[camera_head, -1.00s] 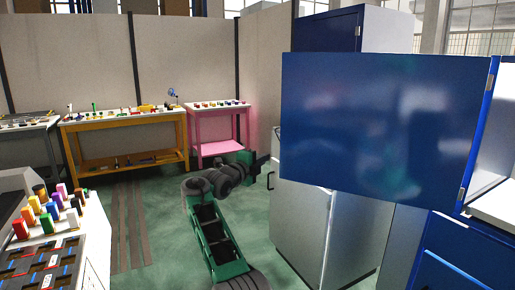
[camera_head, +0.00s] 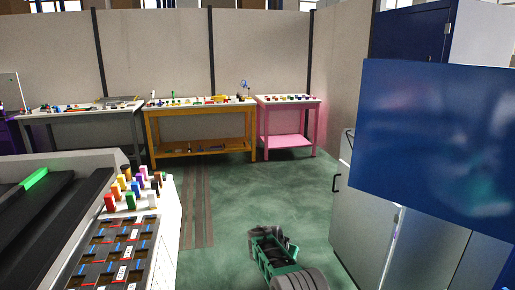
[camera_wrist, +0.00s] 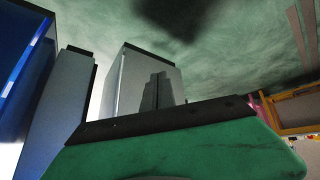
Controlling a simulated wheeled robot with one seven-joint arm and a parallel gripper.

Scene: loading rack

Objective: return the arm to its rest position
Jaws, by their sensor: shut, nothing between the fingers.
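My arm (camera_head: 282,262) is folded low at the bottom of the head view, over the green floor. Its green link and dark joints show there, but the fingertips cannot be made out. In the wrist view the green and black body of my gripper fills the bottom. Dark stepped shapes that look like the fingers of my gripper (camera_wrist: 160,84) stand together at its edge, shut and empty. The wrist picture is upside down, with the floor at the top.
A grey cabinet (camera_head: 360,225) and a blue door panel (camera_head: 435,135) stand close at right. A white bench (camera_head: 167,215) with coloured pieces is at left. Orange (camera_head: 200,148) and pink (camera_head: 287,142) tables stand at the back. The floor between is clear.

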